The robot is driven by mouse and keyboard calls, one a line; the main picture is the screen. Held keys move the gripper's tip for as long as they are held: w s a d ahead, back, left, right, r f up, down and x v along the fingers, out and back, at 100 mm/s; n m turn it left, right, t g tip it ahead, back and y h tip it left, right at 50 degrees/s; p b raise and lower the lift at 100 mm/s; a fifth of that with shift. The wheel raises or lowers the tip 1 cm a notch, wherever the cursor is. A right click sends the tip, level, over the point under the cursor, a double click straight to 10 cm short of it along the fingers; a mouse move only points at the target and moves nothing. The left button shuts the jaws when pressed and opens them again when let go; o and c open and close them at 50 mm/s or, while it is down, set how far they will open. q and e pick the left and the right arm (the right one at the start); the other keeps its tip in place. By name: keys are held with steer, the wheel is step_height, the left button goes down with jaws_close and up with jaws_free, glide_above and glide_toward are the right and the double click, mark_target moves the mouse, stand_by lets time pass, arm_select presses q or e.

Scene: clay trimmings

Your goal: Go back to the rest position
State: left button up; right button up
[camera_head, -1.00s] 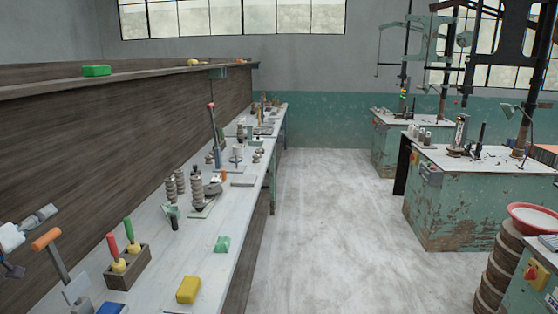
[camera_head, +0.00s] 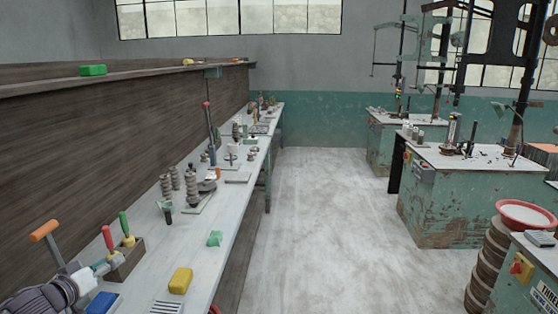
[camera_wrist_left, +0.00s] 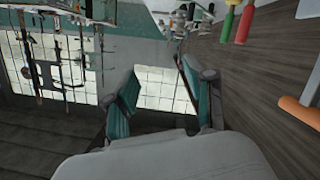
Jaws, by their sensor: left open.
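My left gripper (camera_head: 103,266) is at the lower left of the head view, in front of the wooden tool holder on the bench. Its wrist and arm come in from the bottom left corner. In the left wrist view the gripper (camera_wrist_left: 160,94) has its two teal-padded fingers spread wide, with nothing between them. My right gripper is in no view.
The long workbench (camera_head: 222,205) runs along the left. A tool holder (camera_head: 127,262) with red and green handles, an orange-handled tool (camera_head: 45,231), a yellow block (camera_head: 180,280) and a blue block (camera_head: 102,303) are near my left arm. The floor (camera_head: 325,225) is clear.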

arm_select(q)
steer(key=s+d+f+m+g, duration=0.2)
steer(key=s+d+f+g, duration=0.1)
steer(key=s+d+f, duration=0.65)
steer(key=s+d+f+m+g, duration=0.2)
steer(key=s+d+f, duration=0.4)
steer(key=d, duration=0.7)
steer(key=s+f+m+g+y, duration=0.2)
steer(key=s+g, duration=0.5)
steer(key=s, duration=1.7)
step_height(320, 180, down, 28)
steer(key=g+b, duration=0.1)
steer(key=b, duration=0.2)
steer(key=s+a+f+g+b, duration=0.1)
steer(key=s+a+f, duration=0.1)
steer(key=s+f, duration=1.6)
steer(key=shift+a+f+n+b, duration=0.3)
steer(key=shift+a+f+b, duration=0.05)
steer(key=shift+f, duration=0.55)
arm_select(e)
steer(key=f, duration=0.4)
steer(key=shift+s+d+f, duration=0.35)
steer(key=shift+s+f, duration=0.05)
